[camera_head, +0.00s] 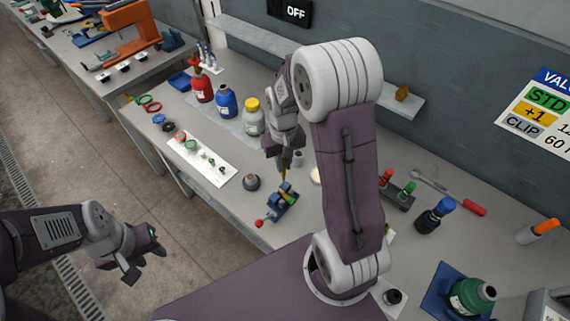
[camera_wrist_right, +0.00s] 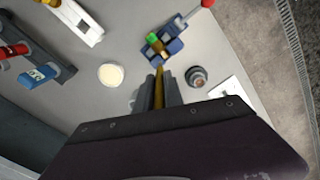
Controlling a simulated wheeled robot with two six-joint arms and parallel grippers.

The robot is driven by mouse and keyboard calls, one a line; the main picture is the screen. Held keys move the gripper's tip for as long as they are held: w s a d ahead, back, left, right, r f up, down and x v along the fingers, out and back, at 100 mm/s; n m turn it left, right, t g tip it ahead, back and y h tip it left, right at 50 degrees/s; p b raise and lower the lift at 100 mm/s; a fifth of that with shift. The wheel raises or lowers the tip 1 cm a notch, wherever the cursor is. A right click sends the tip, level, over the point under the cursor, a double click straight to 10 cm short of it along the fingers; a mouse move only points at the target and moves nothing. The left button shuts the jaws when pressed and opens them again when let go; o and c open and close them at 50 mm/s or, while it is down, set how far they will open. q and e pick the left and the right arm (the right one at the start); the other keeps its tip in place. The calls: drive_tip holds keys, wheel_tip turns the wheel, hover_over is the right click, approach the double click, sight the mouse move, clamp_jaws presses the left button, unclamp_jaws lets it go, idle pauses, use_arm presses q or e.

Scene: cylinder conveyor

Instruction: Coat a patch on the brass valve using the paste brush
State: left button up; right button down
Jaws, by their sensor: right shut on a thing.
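My right gripper (camera_head: 286,161) points down over the bench and is shut on the paste brush, whose yellow-brown handle (camera_wrist_right: 158,88) shows between the fingers in the right wrist view (camera_wrist_right: 158,96). The brush's lower end (camera_head: 284,173) is at or just above the blue vise (camera_head: 281,206); contact cannot be told. The vise, with a red-knobbed handle, also shows in the wrist view (camera_wrist_right: 174,46). A small brass-coloured piece with green, likely the valve (camera_wrist_right: 154,43), sits in it, partly hidden. A round cream-coloured dish (camera_wrist_right: 110,75) lies beside it. My left gripper (camera_head: 146,264) is open and empty, off the bench.
Red (camera_head: 202,88), blue (camera_head: 226,101) and yellow-capped (camera_head: 252,117) bottles stand behind. A white strip with small parts (camera_head: 202,160) lies at left. A dark round pot (camera_head: 252,182) is near the vise.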

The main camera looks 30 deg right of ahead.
sight(284, 176)
wheel_tip(284, 176, up, 4)
drive_tip(key=p, duration=0.3)
drive_tip(key=shift+d+r, duration=0.1)
drive_tip(key=shift+r, duration=0.05)
drive_tip(key=shift+d, duration=0.1)
idle(0.5)
